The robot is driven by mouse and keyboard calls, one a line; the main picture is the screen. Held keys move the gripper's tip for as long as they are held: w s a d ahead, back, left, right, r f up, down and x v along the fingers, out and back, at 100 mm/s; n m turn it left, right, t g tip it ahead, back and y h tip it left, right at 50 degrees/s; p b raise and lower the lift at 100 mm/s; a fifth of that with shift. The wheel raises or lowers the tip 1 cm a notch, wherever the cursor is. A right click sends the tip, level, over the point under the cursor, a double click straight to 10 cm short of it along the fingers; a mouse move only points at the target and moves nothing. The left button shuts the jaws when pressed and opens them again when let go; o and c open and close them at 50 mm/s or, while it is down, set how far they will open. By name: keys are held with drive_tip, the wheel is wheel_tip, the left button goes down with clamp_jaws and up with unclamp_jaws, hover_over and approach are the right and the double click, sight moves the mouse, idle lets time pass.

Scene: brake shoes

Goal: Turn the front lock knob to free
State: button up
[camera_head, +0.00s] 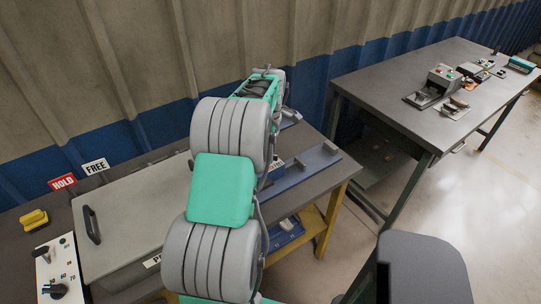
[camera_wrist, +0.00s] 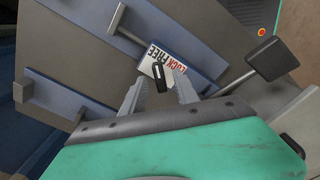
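A small black knob (camera_wrist: 159,78) with a pale marking shows in the wrist view, beside a white label (camera_wrist: 165,58) reading LOCK in red and FREE in black. My gripper (camera_wrist: 157,92) has its two grey fingers apart, one on each side of the knob in the picture. I cannot tell whether either finger touches it or how far above it they are. In the head view my arm hides the gripper and the knob; part of the blue fixture plate (camera_head: 300,172) shows right of my arm.
A black-ended lever (camera_wrist: 272,60) stands right of the fingers. A grey bar (camera_wrist: 125,26) is above them. In the head view, a lidded box (camera_head: 130,215), a yellow handle (camera_head: 34,219) and a dial panel (camera_head: 55,268) are at left. Another bench (camera_head: 400,85) stands at right.

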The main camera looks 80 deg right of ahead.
wheel_tip(320, 180, up, 6)
drive_tip(key=shift+f, duration=0.1)
